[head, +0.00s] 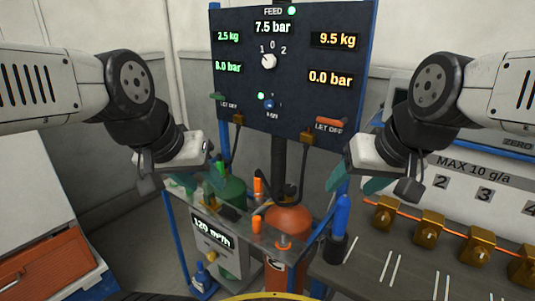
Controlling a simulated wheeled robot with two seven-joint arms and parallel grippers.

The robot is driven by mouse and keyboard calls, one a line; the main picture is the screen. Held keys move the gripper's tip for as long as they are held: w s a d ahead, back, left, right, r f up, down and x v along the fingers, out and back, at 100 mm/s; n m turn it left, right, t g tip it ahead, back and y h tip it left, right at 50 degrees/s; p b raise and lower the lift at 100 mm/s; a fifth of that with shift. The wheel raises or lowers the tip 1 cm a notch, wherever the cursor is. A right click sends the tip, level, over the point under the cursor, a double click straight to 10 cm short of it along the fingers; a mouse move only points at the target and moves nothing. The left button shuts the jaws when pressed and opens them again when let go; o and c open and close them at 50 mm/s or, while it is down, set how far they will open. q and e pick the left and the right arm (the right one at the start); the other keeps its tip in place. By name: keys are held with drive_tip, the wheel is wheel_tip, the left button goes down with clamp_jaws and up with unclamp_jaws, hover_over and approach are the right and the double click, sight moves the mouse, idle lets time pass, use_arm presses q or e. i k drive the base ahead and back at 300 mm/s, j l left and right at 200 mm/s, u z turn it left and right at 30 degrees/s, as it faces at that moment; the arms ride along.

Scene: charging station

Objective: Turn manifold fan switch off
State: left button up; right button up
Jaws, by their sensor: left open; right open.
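A dark control panel (235,88) stands upright in the middle. A blue switch knob (269,104) sits low on it, under a small lit green lamp; its short label is too small to read surely. A white rotary knob (269,61) marked 1 0 2 is above. A yellow knob (211,256) sits below a display (213,232) reading 120 m³/h, lower left. I cannot tell surely which is the fan switch. My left gripper (200,178) is open and empty, left of and below the panel. My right gripper (355,183) is open and empty, below the panel's right side.
A green cylinder (231,195) and an orange cylinder (289,219) stand below the panel in a blue-framed stand. Two let-off levers, green (217,97) and orange-red (332,122), flank the panel. A bench (410,275) with several brass fittings is at right.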

sight(269, 105)
drive_tip(key=i+u, duration=0.15)
drive_tip(key=u, duration=0.3)
drive_tip(key=i+j+u, duration=0.1)
drive_tip(key=u, duration=0.35)
drive_tip(key=i+u, duration=0.2)
drive_tip(key=u, duration=0.25)
